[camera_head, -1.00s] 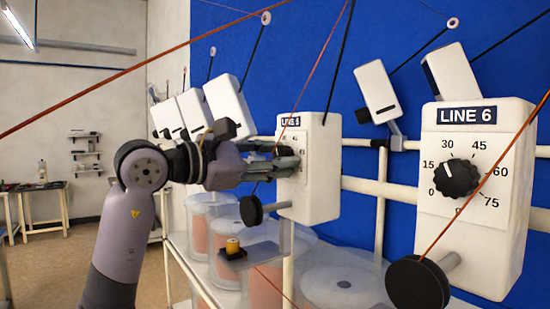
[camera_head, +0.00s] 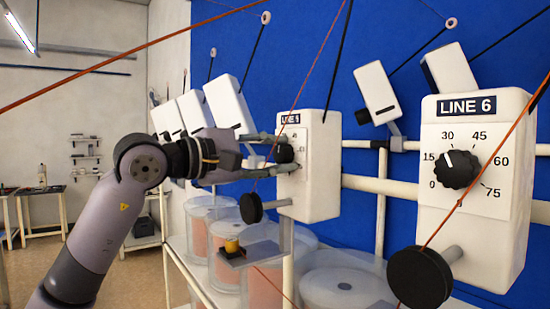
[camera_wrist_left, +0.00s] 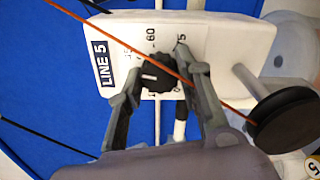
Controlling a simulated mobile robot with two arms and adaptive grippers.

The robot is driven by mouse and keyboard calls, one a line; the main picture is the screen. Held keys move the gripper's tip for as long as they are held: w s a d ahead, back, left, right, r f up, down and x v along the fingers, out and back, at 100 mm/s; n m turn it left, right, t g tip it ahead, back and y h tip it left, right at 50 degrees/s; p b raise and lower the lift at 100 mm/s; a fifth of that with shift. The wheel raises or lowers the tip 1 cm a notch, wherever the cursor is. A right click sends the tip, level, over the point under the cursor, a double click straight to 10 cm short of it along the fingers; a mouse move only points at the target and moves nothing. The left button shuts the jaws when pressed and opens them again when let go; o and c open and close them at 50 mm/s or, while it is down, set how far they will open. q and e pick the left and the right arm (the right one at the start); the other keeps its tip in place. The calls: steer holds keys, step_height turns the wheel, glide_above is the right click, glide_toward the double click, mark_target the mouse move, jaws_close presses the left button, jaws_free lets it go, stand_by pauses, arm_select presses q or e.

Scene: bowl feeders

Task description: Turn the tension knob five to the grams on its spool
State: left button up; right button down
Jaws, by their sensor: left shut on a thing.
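My left gripper (camera_head: 285,155) is at the front of the white LINE 5 box (camera_head: 318,190), one finger above and one below its black tension knob (camera_head: 285,153). In the left wrist view the knob (camera_wrist_left: 157,72) sits between the fingers, which are shut on it. Its white mark points toward the left of that picture. The numbers 60 and 75 show on the dial; others are partly hidden by the knob and fingers. A yellow label with a 5 (camera_wrist_left: 312,165) shows at the wrist view's corner. My right gripper is not visible.
A black wheel (camera_head: 251,208) sticks out below the LINE 5 knob. An orange thread crosses in front of the knob in the wrist view. The LINE 6 box (camera_head: 470,230) with its own knob (camera_head: 457,169) stands at the right. Clear bowls (camera_head: 350,285) stand below.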

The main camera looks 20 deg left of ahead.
arm_select(q)
steer(key=shift+f+m, duration=0.1)
steer(key=shift+m, duration=1.1)
steer(key=o, duration=1.1)
steer(key=shift+o, duration=0.2)
steer(key=shift+s+a, duration=0.15)
steer(key=shift+s, duration=0.05)
steer(key=v, duration=1.1)
steer(key=shift+s+a, duration=0.2)
